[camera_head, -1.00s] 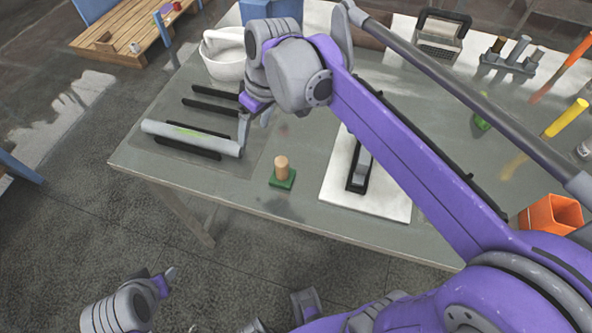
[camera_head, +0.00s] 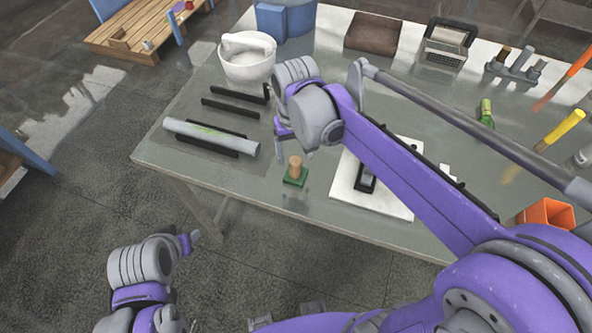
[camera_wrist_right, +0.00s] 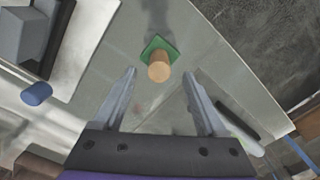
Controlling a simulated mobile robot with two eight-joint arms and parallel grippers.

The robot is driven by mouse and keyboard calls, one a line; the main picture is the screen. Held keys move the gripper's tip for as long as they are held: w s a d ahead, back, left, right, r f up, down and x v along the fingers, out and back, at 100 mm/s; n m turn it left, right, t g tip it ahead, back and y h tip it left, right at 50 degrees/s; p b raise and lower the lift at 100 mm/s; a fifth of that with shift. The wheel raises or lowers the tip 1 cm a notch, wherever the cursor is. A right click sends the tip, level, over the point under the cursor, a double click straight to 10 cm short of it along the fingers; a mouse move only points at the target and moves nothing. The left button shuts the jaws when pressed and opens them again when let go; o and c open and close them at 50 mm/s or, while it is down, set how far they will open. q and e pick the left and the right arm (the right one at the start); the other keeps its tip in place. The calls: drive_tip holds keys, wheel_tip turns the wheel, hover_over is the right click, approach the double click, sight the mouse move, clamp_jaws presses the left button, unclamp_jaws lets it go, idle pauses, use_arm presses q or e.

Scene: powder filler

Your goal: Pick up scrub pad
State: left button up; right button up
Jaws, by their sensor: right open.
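The scrub pad (camera_head: 296,172) is a flat green pad with an upright tan wooden handle. It stands on the grey table near its front edge. In the right wrist view the scrub pad (camera_wrist_right: 159,62) lies ahead of the fingertips, roughly centred between them, with its handle pointing toward the camera. My right gripper (camera_wrist_right: 158,78) is open and empty, and the pad is not between its fingers. In the head view the right gripper (camera_head: 293,140) is just above and behind the pad, partly hidden by its own wrist. My left gripper (camera_head: 192,238) is off the table at lower left; its jaws are unclear.
A white board (camera_head: 350,188) with a black-and-grey tool lies right of the pad. A grey tube (camera_head: 211,136) rests on black rails to the left. A white mortar (camera_head: 247,66) stands behind. Another green object (camera_head: 486,115) and an orange container (camera_head: 545,214) are at right.

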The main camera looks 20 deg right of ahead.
sight(295, 161)
wheel_tip(295, 161, down, 4)
drive_tip(key=shift+f, duration=0.1)
clamp_jaws()
idle(0.5)
